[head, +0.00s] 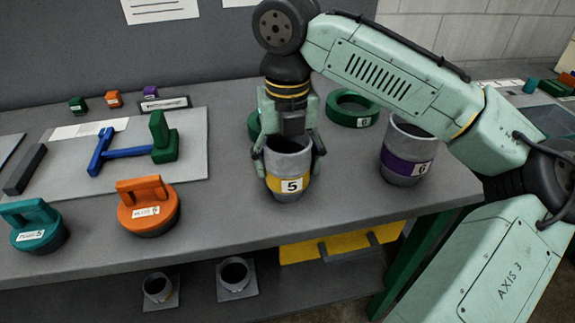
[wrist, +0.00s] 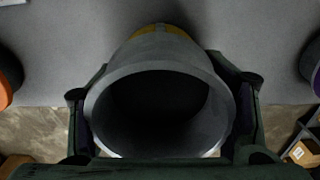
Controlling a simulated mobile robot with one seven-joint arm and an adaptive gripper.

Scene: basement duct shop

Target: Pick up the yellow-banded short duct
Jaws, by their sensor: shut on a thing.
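The yellow-banded short duct (head: 289,163) is a grey open cylinder with a yellow band and a label "5". It stands upright at the front of the bench in the head view; I cannot tell whether its base touches the bench top. My gripper (head: 290,165) reaches down from above with a finger on each side of the duct and is shut on it. In the wrist view the duct's open mouth (wrist: 160,70) faces the camera between the two fingers, and a bit of the yellow band shows at its far side.
A purple-banded duct (head: 405,152) labelled "6" stands to the right. Green rings (head: 352,110) lie behind. Orange (head: 148,205) and teal (head: 36,225) handled plugs sit to the left, near a board (head: 190,182). The shelf below holds two small ducts (head: 234,274) and a yellow bin (head: 330,248).

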